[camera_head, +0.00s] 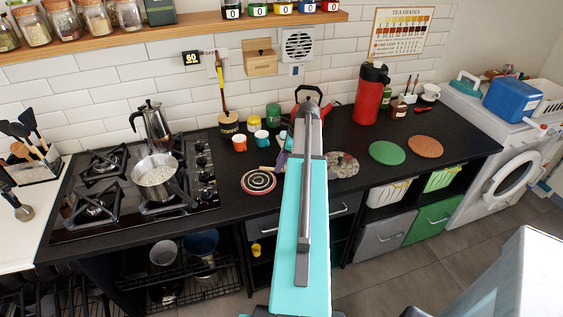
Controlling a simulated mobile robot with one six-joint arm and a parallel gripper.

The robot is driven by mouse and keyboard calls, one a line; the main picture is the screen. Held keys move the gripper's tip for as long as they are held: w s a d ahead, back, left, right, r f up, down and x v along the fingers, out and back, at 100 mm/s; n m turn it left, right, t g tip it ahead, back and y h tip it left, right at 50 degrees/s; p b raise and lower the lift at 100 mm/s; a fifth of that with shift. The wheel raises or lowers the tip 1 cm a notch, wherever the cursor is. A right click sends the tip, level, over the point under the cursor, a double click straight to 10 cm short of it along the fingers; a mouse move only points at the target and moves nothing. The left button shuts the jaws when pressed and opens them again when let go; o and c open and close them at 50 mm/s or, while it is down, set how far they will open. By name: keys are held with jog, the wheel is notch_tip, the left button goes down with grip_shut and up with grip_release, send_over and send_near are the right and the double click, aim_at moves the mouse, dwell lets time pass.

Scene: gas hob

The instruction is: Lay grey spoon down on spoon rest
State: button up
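My teal and grey arm rises through the middle of the head view, in front of the counter. My gripper cannot be made out; it appears to be hidden behind the arm. A grey spoon-like utensil (24,211) with a round head is at the far left, by the utensil holder on the white counter; I cannot tell if it is the task's grey spoon. A round dish with dark, red and white rings (258,182) lies on the black counter, left of my arm; I cannot tell if it is the spoon rest. Small items beside the arm are partly hidden.
A pot with pale contents (157,176) and a moka pot (152,124) stand on the hob (95,208). Small cups (239,143), a red flask (371,96), a green disc (387,153) and an orange-brown disc (425,147) stand or lie on the counter.

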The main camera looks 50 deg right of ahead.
jog(key=b+v, duration=0.2)
jog(key=v, duration=1.1)
jog(key=shift+s+r, duration=0.2)
jog(key=shift+r, duration=0.05)
jog(key=shift+d, duration=0.1)
dwell(0.6)
jog(key=shift+r, duration=0.15)
